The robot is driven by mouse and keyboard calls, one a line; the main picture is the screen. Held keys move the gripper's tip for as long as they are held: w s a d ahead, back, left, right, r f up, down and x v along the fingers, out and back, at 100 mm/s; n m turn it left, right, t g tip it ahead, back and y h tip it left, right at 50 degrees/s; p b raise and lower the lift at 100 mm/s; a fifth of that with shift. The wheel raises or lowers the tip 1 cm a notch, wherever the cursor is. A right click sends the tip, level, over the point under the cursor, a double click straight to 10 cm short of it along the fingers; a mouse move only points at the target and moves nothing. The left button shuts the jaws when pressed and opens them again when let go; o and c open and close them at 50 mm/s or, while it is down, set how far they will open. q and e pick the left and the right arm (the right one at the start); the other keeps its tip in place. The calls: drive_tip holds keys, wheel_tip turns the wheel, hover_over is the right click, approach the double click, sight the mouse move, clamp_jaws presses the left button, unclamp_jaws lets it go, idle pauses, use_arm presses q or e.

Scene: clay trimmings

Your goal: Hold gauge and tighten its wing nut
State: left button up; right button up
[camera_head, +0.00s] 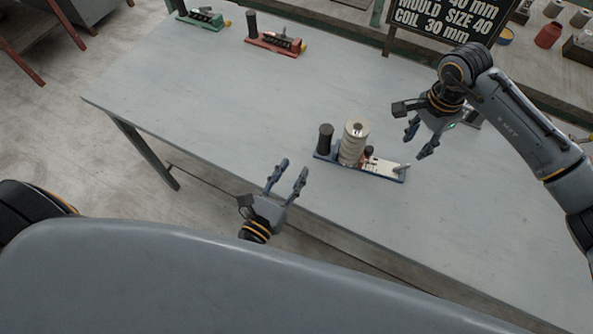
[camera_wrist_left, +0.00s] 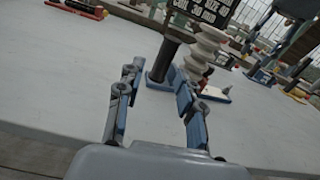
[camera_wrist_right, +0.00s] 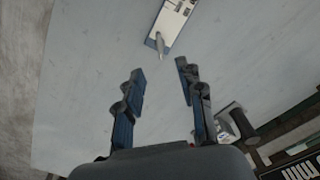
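The blue-based gauge (camera_head: 390,174) lies on the grey table, with a black cylinder (camera_head: 325,138) at its left end, a ribbed cream spool (camera_head: 353,143) beside it, and a small metal lever-like part (camera_head: 401,168) at its right end, which may be the wing nut. My left gripper (camera_head: 290,168) is open and empty, left of the gauge near the table's front edge. In the left wrist view the black cylinder (camera_wrist_left: 163,60) shows beyond its fingers. My right gripper (camera_head: 416,147) is open and empty, above and right of the gauge. In the right wrist view the metal part (camera_wrist_right: 159,42) lies beyond its fingertips.
A red-based gauge (camera_head: 275,43) and a green-based gauge (camera_head: 204,20) stand at the table's far left. A black sign (camera_head: 440,25) stands at the back edge.

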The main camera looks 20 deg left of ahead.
sight(323, 135)
use_arm(q)
drive_tip(key=shift+m+h, duration=0.5)
drive_tip(key=shift+m, duration=0.2)
drive_tip(key=x, duration=0.4)
drive_tip(key=d+x, duration=0.1)
drive_tip(key=x, duration=0.9)
drive_tip(key=shift+d+r, duration=0.2)
drive_tip(key=shift+r, duration=0.2)
